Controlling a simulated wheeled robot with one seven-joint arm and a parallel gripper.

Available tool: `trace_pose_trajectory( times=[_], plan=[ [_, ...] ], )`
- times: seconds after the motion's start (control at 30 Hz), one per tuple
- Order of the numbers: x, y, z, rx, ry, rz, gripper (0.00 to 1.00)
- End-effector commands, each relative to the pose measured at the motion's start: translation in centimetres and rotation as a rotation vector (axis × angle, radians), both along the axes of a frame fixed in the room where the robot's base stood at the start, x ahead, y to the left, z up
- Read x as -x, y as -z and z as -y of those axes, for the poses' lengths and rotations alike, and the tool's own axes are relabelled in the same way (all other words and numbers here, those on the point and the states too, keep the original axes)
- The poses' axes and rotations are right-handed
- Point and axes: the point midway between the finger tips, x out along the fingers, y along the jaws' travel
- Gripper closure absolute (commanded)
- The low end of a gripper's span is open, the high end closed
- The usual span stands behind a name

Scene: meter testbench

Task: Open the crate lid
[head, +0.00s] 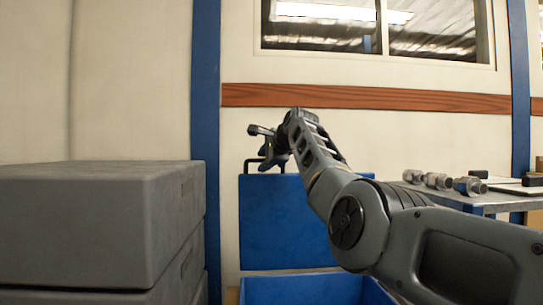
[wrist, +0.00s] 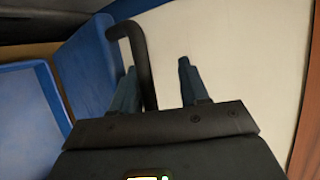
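The blue crate (head: 312,289) stands low in front of me, its box open at the top. Its blue lid (head: 285,225) stands upright at the back of the crate, and it also shows at the left of the wrist view (wrist: 90,62). A black bent handle (wrist: 143,58) sticks out from the lid's edge. My gripper (head: 262,146) is at the lid's top edge. In the wrist view my gripper's fingers (wrist: 157,88) are apart, with the handle bar between them, close to the left finger. Whether that finger touches it, I cannot tell.
Stacked grey cases (head: 100,225) stand close on the left. A grey bench (head: 490,200) with metal fittings (head: 438,181) is on the right, partly behind my arm. A cream wall (head: 400,145) with a wooden rail (head: 370,98) is behind the lid.

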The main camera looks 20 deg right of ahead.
Motion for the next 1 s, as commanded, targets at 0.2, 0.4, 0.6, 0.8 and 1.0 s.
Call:
trace_pose_trajectory(
  times=[0.2, 0.4, 0.6, 0.8, 1.0],
  plan=[
    [2.3, -1.3, 0.5, 0.001, 0.005, 0.013, 0.6],
    [4.5, -2.6, 0.9, 0.002, 0.006, 0.014, 0.6],
    [5.9, -3.4, 1.1, 0.003, 0.007, 0.014, 0.6],
    [6.1, -3.3, 1.0, 0.001, 0.004, 0.008, 0.6],
    [6.1, -3.4, 1.1, 0.001, 0.005, 0.009, 0.6]
  ],
)
